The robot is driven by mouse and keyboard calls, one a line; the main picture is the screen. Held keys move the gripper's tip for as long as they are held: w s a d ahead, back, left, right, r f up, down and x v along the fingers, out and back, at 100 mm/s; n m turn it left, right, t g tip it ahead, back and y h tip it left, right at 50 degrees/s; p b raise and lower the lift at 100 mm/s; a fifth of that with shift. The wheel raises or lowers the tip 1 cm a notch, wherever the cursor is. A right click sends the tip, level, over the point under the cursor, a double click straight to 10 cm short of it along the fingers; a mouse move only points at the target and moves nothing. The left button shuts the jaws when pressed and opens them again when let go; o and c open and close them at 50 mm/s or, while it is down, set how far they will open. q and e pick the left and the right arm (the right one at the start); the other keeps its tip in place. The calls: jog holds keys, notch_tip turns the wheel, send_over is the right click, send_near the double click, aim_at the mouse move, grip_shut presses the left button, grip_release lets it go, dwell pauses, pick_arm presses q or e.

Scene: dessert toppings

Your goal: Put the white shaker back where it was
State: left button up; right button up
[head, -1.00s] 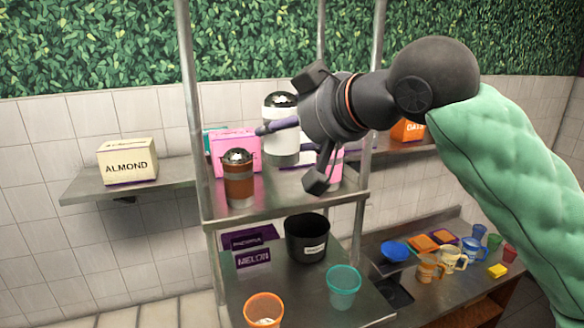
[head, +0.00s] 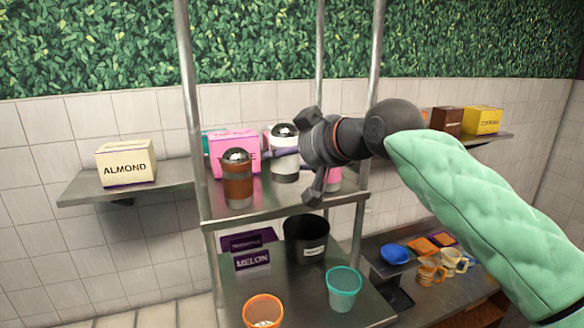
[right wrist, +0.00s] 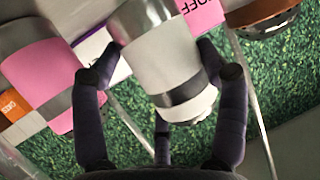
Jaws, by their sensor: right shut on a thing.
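The white shaker (head: 284,166), with a dark domed metal top and a grey band, is upright over the upper metal shelf (head: 225,209). It stands between the pink box (head: 226,156) and my right gripper. My right gripper (head: 297,153) reaches in from the right and is shut on the shaker. In the right wrist view its fingers lie on both sides of the white shaker (right wrist: 160,62). I cannot tell whether the shaker's base touches the shelf. My left gripper is not in view.
A brown shaker (head: 238,180) stands at the shelf's front left. A pink shaker (right wrist: 42,75) is beside the white one in the right wrist view. Metal posts (head: 194,100) frame the shelf. A black container (head: 305,240) and cups are on the lower shelf.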

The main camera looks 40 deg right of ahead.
aim_at(298, 165)
jog(key=shift+w+d+f, duration=0.2)
jog(key=shift+d+f, duration=0.05)
jog(key=shift+f, duration=0.15)
jog(key=shift+a+f, duration=0.1)
jog(key=shift+f, duration=1.25)
jog(key=shift+f, duration=0.1)
jog(key=o, duration=1.2)
jog(key=shift+s+r, duration=0.15)
jog(key=shift+r, duration=0.05)
jog(key=v, duration=1.1)
jog(key=shift+s+r, duration=0.1)
jog(key=shift+s, duration=0.25)
